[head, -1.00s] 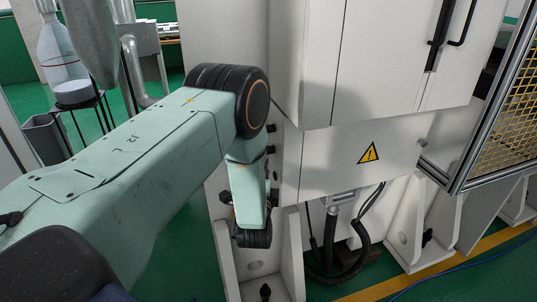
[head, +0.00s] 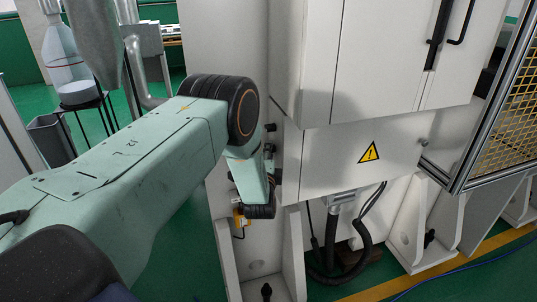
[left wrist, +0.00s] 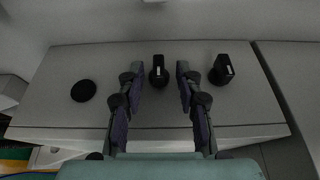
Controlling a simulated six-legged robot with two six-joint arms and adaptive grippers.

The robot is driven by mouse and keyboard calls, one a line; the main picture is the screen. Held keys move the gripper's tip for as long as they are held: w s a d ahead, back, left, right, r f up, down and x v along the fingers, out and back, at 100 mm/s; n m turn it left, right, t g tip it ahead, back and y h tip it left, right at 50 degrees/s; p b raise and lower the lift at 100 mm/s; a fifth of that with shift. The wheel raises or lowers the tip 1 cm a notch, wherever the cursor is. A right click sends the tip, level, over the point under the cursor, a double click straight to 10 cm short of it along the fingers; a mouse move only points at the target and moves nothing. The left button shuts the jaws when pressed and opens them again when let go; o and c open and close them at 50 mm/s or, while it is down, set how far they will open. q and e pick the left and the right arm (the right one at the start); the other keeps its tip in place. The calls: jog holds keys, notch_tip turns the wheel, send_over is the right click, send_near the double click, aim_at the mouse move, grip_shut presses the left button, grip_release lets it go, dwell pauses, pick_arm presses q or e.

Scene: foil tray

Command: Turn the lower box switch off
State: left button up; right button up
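The white box (head: 350,162) with a yellow warning triangle forms the lower part of the machine in the head view. Black knobs (head: 270,127) show on its left side, partly behind my arm. In the left wrist view, the box's pale side panel carries a black switch knob (left wrist: 158,72) in the middle, another black switch (left wrist: 222,69) to the right and a round black disc (left wrist: 84,91) to the left. My left gripper (left wrist: 159,76) is open, with one finger on each side of the middle knob; contact is not clear. My right gripper is not in view.
Upper cabinet doors with black handles (head: 437,35) are above the box. Dark cables (head: 330,240) hang below it, between white floor brackets (head: 403,238). A mesh fence (head: 505,110) stands at the right. A stool with a bottle (head: 70,70) stands at back left.

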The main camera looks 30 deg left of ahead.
pick_arm(q)
jog(key=shift+a+f, duration=0.1)
jog(key=shift+a, duration=0.15)
jog(key=c, duration=0.4)
jog(key=shift+d, duration=0.15)
grip_shut()
